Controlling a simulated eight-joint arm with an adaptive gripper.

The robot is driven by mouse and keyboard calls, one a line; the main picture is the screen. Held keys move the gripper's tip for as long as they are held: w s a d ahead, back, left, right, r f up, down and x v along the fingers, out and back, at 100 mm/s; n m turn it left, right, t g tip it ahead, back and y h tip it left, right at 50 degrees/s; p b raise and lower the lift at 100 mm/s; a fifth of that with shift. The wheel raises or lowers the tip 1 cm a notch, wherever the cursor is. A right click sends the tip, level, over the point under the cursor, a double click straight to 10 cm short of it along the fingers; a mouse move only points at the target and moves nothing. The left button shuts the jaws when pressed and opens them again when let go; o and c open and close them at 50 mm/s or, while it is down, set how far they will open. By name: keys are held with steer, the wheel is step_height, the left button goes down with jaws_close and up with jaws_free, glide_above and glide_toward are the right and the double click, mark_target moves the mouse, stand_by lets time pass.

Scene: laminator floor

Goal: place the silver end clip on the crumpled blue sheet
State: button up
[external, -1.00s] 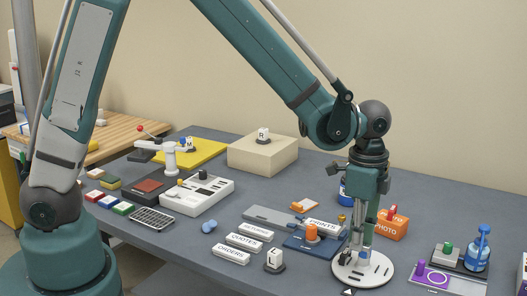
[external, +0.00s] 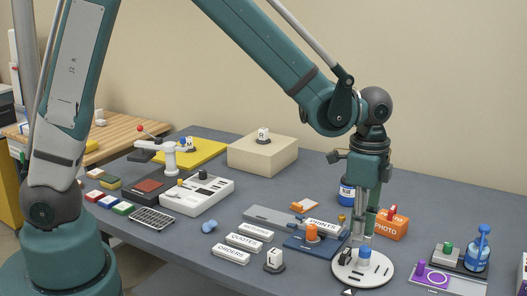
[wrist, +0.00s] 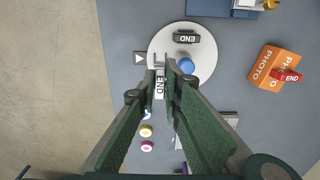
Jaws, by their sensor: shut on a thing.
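The silver end clip (wrist: 159,84), with the word END on it, is between the two fingers of my gripper (wrist: 161,80) in the wrist view. My gripper is shut on it, above the round white plate (wrist: 160,36). In the external view my gripper (external: 362,236) is upright over the same plate (external: 377,277), and the clip is too small to make out between the fingers. A small crumpled blue piece (external: 209,226), which looks like the blue sheet, lies on the grey table left of the white name blocks, well left of my gripper.
A black END clip (wrist: 186,38) and a blue knob (wrist: 187,66) are on the round plate. A red END clip (wrist: 287,76) sits on the orange PHOTO box (wrist: 268,66). White label blocks (external: 243,242) and a blue tray (external: 300,246) stand between gripper and blue piece.

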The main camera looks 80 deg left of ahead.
steer(key=s+a+r, duration=0.1)
steer(key=s+a, duration=0.4)
steer(key=a, duration=0.7)
steer(key=r+p, duration=0.1)
glide_above(207, 221)
steer(key=shift+a, duration=0.1)
steer(key=shift+f, duration=0.15)
stand_by(0.3)
steer(key=shift+f+b, duration=0.35)
steer(key=shift+f, duration=2.45)
steer(key=shift+f, duration=0.1)
steer(key=shift+f+b, duration=0.35)
steer(key=shift+f, duration=1.65)
